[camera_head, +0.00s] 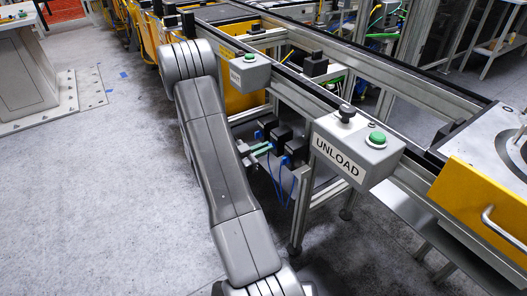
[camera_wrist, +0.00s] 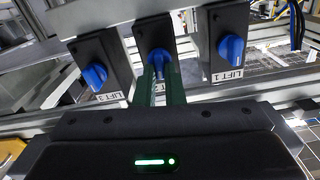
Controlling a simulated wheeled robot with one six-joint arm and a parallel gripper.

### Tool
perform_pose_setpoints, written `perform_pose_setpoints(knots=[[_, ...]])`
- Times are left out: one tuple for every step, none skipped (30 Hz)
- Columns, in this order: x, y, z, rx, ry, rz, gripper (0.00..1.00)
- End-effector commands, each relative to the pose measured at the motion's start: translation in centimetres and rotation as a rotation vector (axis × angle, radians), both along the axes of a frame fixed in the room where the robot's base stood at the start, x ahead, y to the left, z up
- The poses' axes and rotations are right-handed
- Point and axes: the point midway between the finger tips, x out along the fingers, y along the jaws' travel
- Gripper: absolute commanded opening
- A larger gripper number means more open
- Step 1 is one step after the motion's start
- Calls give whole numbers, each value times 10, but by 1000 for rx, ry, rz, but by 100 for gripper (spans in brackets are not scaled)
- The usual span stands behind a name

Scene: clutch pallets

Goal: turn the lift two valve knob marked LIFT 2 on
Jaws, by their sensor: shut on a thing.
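Three black valve boxes with blue knobs sit in a row in the wrist view. The right knob (camera_wrist: 231,48) has a label reading LIFT 1, and the left knob (camera_wrist: 95,77) has one that seems to read LIFT 3. The middle knob (camera_wrist: 158,64) stands between them, its label hidden behind my gripper. My gripper (camera_wrist: 160,76) has its green fingers shut around this middle knob. The knob's handle points roughly up and down in the picture. In the head view, my green fingers (camera_head: 261,149) reach the black boxes beneath the conveyor frame.
A grey UNLOAD box (camera_head: 353,150) with a green button and a black knob juts out above and right of the valves. A similar box (camera_head: 250,72) is farther back. Conveyor rails and a frame leg (camera_head: 301,207) are close by. The floor at left is clear.

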Motion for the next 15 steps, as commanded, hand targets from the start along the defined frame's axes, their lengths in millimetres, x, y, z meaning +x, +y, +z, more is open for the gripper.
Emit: perform_pose_setpoints(knots=[[0, 0, -5, 19, -29, 0, 0], [0, 0, -5, 32, -47, 0, 0], [-1, 0, -5, 51, -76, 0, 0], [-1, -1, -5, 65, -97, 0, 0], [-1, -1, -6, 79, -120, 0, 0], [-1, -1, -6, 100, -152, 0, 0], [-1, -1, -6, 116, -175, 0, 0], [-1, -1, -6, 132, -199, 0, 0], [-2, -1, -7, 154, -232, 0, 0], [-2, -1, -6, 170, -256, 0, 0], [-2, -1, -7, 185, -279, 0, 0], [-2, -2, -7, 206, -311, 0, 0], [-2, -2, -7, 223, -336, 0, 0], [-3, -2, -7, 239, -359, 0, 0], [-3, -2, -8, 259, -390, 0, 0]])
